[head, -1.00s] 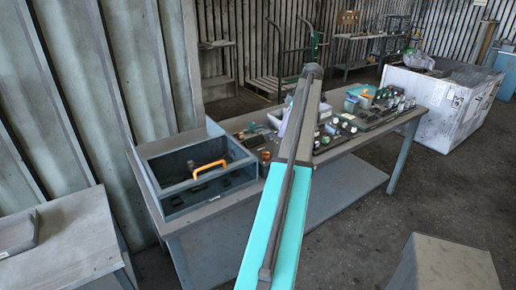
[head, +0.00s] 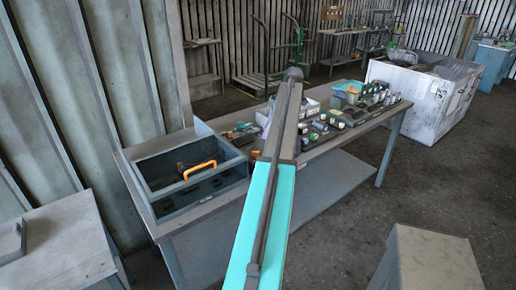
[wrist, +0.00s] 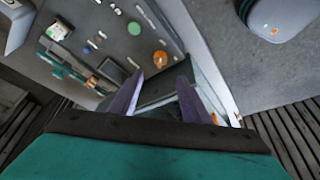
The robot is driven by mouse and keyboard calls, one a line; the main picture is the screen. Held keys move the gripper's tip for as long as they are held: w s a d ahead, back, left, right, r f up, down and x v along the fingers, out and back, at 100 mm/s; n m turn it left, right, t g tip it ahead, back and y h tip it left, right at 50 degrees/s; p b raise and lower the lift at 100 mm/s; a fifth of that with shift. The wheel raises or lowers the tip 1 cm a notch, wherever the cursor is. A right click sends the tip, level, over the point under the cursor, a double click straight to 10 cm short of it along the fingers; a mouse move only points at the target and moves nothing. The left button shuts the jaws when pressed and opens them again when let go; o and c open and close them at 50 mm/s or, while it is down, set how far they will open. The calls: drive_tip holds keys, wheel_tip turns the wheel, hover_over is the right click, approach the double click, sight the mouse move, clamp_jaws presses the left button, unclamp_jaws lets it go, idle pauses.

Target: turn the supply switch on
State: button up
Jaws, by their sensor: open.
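I cannot make out the supply switch in either view. My gripper (wrist: 160,76) shows in the wrist view as two purple fingers, apart, with nothing between them. A dark box-like recess and a pale rim lie beyond the fingers. My arm crosses the head view and hides the bench middle; the gripper does not show clearly there.
The workbench (head: 330,143) carries several small parts and bins on its right half. A white crate (head: 415,100) stands behind its right end. A grey block (head: 430,262) is at front right, and a grey cabinet (head: 60,240) at front left. Floor lies open at right.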

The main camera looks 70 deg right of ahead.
sight(256, 154)
drive_tip(key=shift+p+x, duration=1.8)
drive_tip(key=shift+x, duration=3.75)
drive_tip(key=c, duration=1)
